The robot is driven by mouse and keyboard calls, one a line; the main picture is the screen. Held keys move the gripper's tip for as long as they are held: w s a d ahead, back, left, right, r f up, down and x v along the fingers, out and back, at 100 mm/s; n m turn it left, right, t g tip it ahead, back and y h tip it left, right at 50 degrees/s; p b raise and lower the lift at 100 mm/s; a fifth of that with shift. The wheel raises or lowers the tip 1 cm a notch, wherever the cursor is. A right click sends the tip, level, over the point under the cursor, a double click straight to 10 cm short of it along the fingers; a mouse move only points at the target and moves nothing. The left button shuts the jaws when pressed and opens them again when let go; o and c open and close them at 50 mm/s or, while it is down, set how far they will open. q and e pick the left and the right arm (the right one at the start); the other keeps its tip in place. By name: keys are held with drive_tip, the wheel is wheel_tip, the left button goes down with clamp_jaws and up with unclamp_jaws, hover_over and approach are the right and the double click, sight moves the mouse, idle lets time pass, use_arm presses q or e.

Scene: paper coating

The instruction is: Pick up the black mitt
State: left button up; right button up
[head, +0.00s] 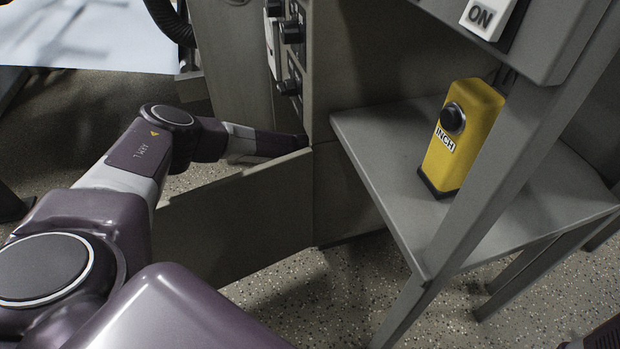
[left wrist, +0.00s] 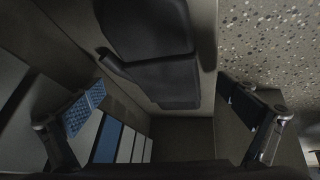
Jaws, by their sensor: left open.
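The black mitt (left wrist: 150,30) shows at the top middle of the left wrist view as a dark, rounded shape with a smaller lobe below it. It lies beyond the fingertips of my left gripper (left wrist: 165,112). The gripper is open, its fingers wide apart at left and right, with nothing between them. In the head view my left arm reaches to the grey cabinet, and its end goes behind a low panel, so the fingers are hidden there. The mitt does not show in the head view.
Low grey panel (head: 240,215) and cabinet wall (head: 350,60) stand close around my left wrist. A grey shelf (head: 385,135) on the right holds a yellow INCH button box (head: 468,125). White and blue upright items (left wrist: 105,140) sit low in the wrist view. Speckled floor (head: 320,295) is open.

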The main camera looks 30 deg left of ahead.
use_arm(q)
drive_tip(key=c, duration=1.6)
drive_tip(key=shift+s, duration=0.1)
drive_tip(key=shift+d+r, duration=0.1)
